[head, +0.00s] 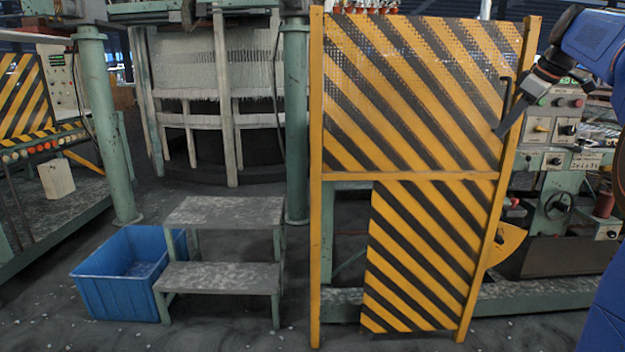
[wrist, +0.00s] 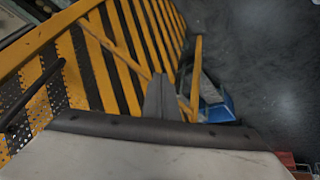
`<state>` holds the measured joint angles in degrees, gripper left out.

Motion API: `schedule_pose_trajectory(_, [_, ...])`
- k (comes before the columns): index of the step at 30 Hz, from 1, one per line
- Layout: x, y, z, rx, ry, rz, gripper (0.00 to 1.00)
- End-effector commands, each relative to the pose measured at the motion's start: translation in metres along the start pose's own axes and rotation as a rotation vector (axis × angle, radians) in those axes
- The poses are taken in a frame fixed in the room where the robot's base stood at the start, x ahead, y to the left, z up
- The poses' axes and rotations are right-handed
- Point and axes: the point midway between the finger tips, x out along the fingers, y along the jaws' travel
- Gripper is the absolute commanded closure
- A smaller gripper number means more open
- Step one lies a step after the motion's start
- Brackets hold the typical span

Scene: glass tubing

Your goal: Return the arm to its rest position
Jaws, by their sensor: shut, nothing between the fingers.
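My gripper (head: 503,130) is at the right side of the head view, at the end of my blue arm. Its dark fingers are together with nothing between them and point down and left. They show in front of the upper right part of the striped guard gate; whether they touch it I cannot tell. In the wrist view the closed fingers (wrist: 161,97) show at the centre, with the guard's stripes behind them.
The yellow-and-black guard gate (head: 420,100) has a dark handle (head: 506,95) by its right post. A control panel (head: 560,130) stands behind, at right. A grey step stool (head: 225,212) and a blue bin (head: 118,290) stand left on the floor.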

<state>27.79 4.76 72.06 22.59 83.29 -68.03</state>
Motion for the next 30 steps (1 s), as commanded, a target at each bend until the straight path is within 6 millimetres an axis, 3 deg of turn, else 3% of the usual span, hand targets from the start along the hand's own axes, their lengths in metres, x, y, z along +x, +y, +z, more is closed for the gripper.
schedule_pose_trajectory(1, [0.001, -0.022, 0.0, 0.026, -0.008, 0.0, 1.0])
schedule_pose_trajectory(3, [0.005, -0.049, 0.002, 0.069, -0.021, 0.002, 1.0])
schedule_pose_trajectory(14, [0.032, -0.183, 0.04, 0.277, -0.084, 0.028, 1.0])
schedule_pose_trajectory(23, [0.063, -0.29, 0.101, 0.429, -0.121, 0.065, 1.0])
schedule_pose_trajectory(30, [0.096, -0.368, 0.166, 0.536, -0.137, 0.101, 1.0])
